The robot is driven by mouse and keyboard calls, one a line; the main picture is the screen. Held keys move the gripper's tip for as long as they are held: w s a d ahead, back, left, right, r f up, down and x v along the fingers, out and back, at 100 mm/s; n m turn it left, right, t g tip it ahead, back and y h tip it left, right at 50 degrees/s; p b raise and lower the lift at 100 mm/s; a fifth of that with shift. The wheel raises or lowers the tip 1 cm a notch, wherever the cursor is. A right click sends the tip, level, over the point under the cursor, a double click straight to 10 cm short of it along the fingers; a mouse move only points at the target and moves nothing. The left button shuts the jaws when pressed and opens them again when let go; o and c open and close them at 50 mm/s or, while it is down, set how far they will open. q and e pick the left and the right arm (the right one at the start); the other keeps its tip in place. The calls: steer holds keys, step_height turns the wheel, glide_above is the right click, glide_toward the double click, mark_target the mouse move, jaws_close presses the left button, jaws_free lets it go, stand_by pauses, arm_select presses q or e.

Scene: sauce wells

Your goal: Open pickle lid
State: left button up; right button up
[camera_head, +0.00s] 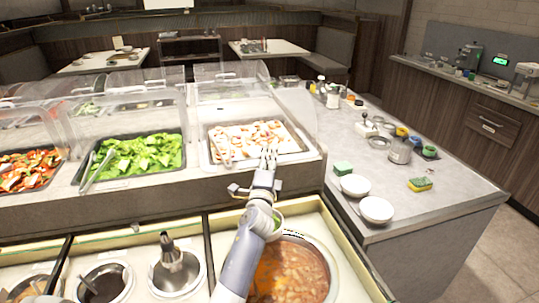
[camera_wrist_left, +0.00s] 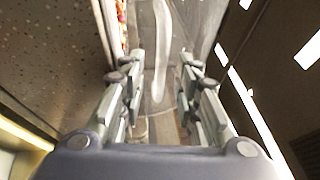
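A clear lid (camera_head: 232,93) stands over the rightmost salad-bar tray (camera_head: 297,147), which holds pale and orange-pink pieces; I cannot tell whether these are pickles. My left gripper (camera_head: 269,155) is at the front edge of this tray, fingers pointing away from me. In the left wrist view its two fingers (camera_wrist_left: 158,85) are spread wide with nothing clasped between them. A pale curved strip (camera_wrist_left: 161,50) on a see-through surface shows beyond the fingers. Whether the gripper touches the lid cannot be told. My right gripper is not in view.
Another clear lid (camera_head: 132,105) covers a tray of green leaves to the left. Below my left arm are a soup pot (camera_head: 290,270) and a sauce well with a ladle (camera_head: 180,272). White bowls (camera_head: 376,210), a sponge (camera_head: 420,184) and bottles stand on the right counter (camera_head: 440,205).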

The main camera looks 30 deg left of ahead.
arm_select(q)
steer(key=shift+w+a+r, duration=0.1)
steer(key=shift+w+a, duration=0.15)
steer(key=shift+w, duration=0.2)
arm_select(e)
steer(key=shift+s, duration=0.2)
arm_select(q)
jaws_close()
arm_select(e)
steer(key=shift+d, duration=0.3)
